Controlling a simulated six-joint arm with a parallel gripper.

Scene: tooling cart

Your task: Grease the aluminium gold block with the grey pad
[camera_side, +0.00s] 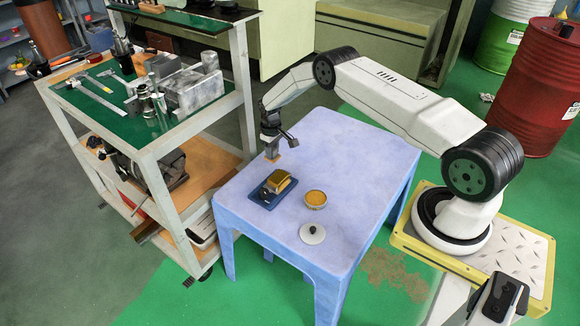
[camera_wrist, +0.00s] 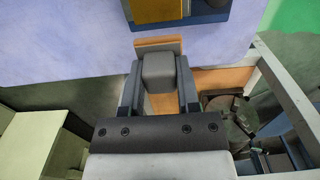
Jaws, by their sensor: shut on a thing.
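The gold block (camera_side: 279,181) lies on a dark blue tray (camera_side: 262,196) on the table. Their near parts show at the top of the wrist view as the gold block (camera_wrist: 158,10) and the tray (camera_wrist: 206,17). My gripper (camera_side: 271,148) is above the table's back left edge, behind the block and apart from it. In the wrist view its fingers are shut on the grey pad (camera_wrist: 158,70). A flat tan piece (camera_wrist: 156,44) shows at the pad's far end; it also shows under my gripper in the side view (camera_side: 272,156).
A small bowl of orange-yellow stuff (camera_side: 315,198) stands right of the tray. A whitish round lid with a dark knob (camera_side: 312,235) lies in front of it. The tooling cart (camera_side: 146,153) with metal parts stands left of the table. The table's right side (camera_side: 365,160) is clear.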

